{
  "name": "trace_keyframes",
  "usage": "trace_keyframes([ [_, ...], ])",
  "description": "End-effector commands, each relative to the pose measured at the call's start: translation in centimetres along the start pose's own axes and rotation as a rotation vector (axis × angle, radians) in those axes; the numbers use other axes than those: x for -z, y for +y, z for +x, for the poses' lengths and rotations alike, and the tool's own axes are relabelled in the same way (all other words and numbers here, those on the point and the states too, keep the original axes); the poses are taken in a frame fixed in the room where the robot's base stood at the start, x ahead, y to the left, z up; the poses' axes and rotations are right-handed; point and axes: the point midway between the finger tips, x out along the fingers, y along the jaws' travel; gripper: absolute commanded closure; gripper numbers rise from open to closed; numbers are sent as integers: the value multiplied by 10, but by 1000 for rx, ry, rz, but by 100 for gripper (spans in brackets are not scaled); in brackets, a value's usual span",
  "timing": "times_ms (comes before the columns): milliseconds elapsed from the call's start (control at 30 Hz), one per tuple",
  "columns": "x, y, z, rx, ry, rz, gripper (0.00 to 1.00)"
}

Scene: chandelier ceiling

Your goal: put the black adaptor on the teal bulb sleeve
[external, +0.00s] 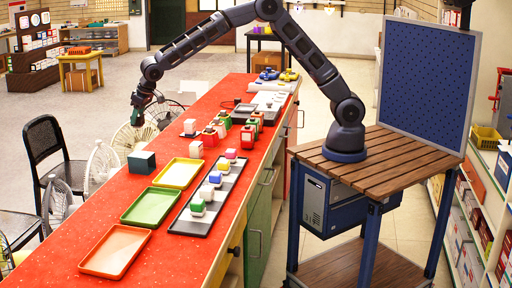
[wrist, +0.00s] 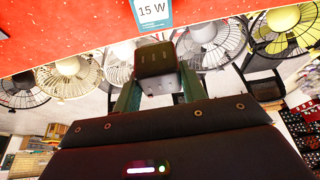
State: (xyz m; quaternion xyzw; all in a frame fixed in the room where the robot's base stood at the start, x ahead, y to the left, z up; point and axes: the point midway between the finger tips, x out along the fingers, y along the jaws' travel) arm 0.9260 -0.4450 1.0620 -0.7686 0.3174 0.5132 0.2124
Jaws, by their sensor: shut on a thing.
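My gripper (external: 138,112) is out at the counter's left edge, above the fans, in the external view. In the wrist view its green fingers (wrist: 159,92) are shut on a black adaptor (wrist: 155,62), a dark block. In the external view the adaptor is too small to make out clearly. A teal box (external: 141,163), the only clearly teal thing that could be the bulb sleeve, sits on the counter's left edge, below and apart from my gripper.
The red counter (external: 112,213) holds orange (external: 114,250), green (external: 150,206) and yellow (external: 178,173) trays. A black tray (external: 187,229) with several small blocks lies right of them. Fans (external: 100,165) and a black chair (external: 45,145) stand left.

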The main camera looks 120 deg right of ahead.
Motion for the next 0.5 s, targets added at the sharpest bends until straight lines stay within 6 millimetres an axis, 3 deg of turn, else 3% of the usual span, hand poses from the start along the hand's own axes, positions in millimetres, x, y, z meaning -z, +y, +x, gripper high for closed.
trace_keyframes([
  [233,-20,0,49,-1,-3,0,82],
  [500,-29,0,69,-1,-1,1,82],
])
